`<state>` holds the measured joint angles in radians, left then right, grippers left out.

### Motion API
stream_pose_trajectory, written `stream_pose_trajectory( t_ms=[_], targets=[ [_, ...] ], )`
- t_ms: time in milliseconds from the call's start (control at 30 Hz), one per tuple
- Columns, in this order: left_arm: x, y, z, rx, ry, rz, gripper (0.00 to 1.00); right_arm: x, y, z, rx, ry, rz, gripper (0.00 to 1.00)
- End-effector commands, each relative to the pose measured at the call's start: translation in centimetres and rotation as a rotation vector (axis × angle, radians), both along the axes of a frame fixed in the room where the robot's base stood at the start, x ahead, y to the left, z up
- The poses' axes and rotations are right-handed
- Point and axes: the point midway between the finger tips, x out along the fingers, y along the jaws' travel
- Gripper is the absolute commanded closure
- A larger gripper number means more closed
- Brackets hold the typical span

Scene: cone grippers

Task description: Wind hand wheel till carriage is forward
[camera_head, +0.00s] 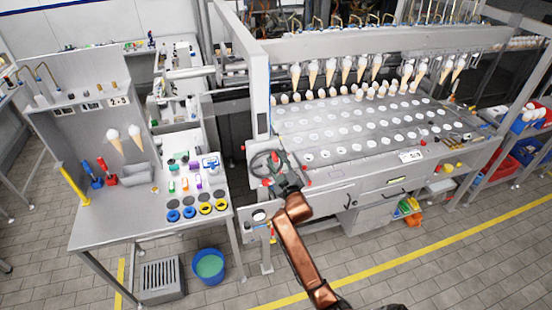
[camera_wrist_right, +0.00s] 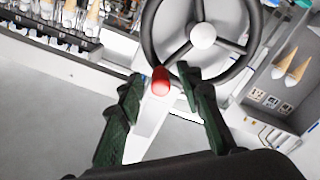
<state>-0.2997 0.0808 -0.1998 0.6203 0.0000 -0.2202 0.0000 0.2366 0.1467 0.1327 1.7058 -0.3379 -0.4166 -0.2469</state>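The dark hand wheel (camera_head: 266,163) is on the left front of the white machine. In the right wrist view the hand wheel (camera_wrist_right: 203,37) has a pale hub, spokes and a red knob (camera_wrist_right: 161,81) near its rim. My right gripper (camera_head: 277,176) is at the wheel in the head view. In the right wrist view my right gripper (camera_wrist_right: 158,84) has its dark green fingers spread, one on each side of the knob, with visible gaps. A row of cones (camera_head: 375,68) hangs over the machine's holed deck (camera_head: 350,130); I cannot tell which part is the carriage. My left gripper is out of view.
A side table (camera_head: 150,222) stands left of the machine with colored rings, small items and cones in a rack. A blue bucket (camera_head: 208,267) and a grey crate (camera_head: 162,280) are on the floor. Red and blue bins (camera_head: 500,165) are at right. The front floor is clear.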

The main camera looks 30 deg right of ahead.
Motion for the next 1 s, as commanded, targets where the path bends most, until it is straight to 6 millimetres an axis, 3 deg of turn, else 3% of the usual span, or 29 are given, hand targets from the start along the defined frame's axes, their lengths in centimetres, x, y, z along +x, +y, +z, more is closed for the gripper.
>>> stream_pose_trajectory(
  t_ms=[333,800,1000],
  targets=[
    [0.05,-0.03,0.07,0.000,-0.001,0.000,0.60,0.42,-0.10,-0.08,0.000,0.000,0.000,0.68],
    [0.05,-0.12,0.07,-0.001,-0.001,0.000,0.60,0.40,-0.10,-0.09,0.000,0.001,0.000,1.00],
    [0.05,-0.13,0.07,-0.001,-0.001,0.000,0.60,0.40,-0.10,-0.09,0.000,0.001,0.000,1.00]
  ],
)
